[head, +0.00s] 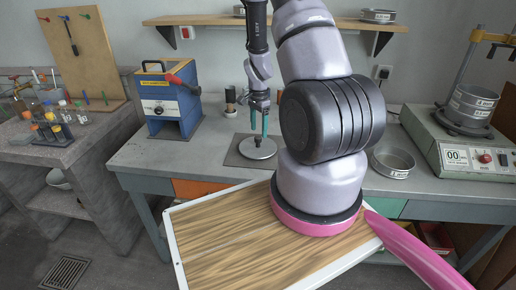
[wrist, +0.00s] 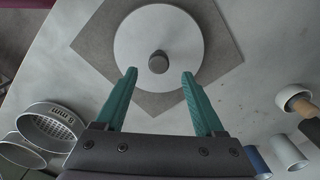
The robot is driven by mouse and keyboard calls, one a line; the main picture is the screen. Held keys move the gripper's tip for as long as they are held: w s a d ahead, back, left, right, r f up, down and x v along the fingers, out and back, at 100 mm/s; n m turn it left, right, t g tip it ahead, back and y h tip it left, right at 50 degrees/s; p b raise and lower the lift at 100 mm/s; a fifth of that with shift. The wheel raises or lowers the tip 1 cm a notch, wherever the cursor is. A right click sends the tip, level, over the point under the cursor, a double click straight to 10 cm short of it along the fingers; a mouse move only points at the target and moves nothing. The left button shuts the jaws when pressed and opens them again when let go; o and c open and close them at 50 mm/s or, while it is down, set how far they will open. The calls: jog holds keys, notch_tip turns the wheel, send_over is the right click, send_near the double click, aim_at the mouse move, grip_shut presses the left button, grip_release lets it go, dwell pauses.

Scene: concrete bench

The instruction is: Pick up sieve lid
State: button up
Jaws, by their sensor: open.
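The sieve lid (head: 258,149) is a round, light grey metal disc with a dark knob in its middle. It lies flat on a dark square mat (head: 234,158) on the bench. In the wrist view the lid (wrist: 180,30) fills the top middle, its knob (wrist: 158,62) just beyond my fingertips. My gripper (head: 259,130) points down above the lid, its two teal fingers apart and empty. In the wrist view the gripper (wrist: 160,76) spans either side of the knob, and I cannot tell the exact height between them.
A blue box with a red lever (head: 170,100) stands left of the mat. A sieve (head: 393,162) and a shaker machine (head: 460,145) stand to the right. In the wrist view, sieves (wrist: 50,128) lie lower left and cylinders (wrist: 288,152) lower right. The bench around the mat is mostly clear.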

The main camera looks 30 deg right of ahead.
aim_at(258, 137)
jog(key=f, duration=0.4)
jog(key=shift+s+a+f, duration=0.15)
jog(key=shift+a+f, duration=0.1)
jog(key=shift+f, duration=0.1)
grip_shut()
